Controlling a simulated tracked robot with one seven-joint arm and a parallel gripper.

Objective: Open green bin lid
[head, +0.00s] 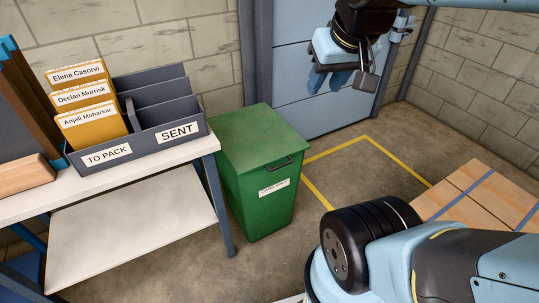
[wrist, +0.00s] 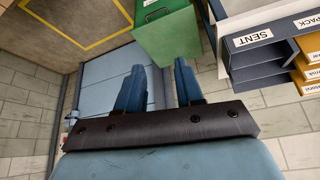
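The green bin (head: 262,190) stands on the floor at the right end of the table. Its green lid (head: 262,138) lies flat and shut, with a dark handle (head: 280,165) on its front edge and a white label below. My gripper (head: 340,82) is up in the air, right of and above the bin, in front of the blue door, touching nothing. In the wrist view the bin (wrist: 168,35) shows at the top, upside down. There my gripper's two blue fingers (wrist: 158,80) are apart with nothing between them.
A white table (head: 110,190) stands left of the bin, holding a grey sorter (head: 165,110) marked TO PACK and SENT, with several yellow folders (head: 85,105). Yellow lines (head: 365,140) mark clear floor right of the bin. A strapped wooden box (head: 485,200) is at the right.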

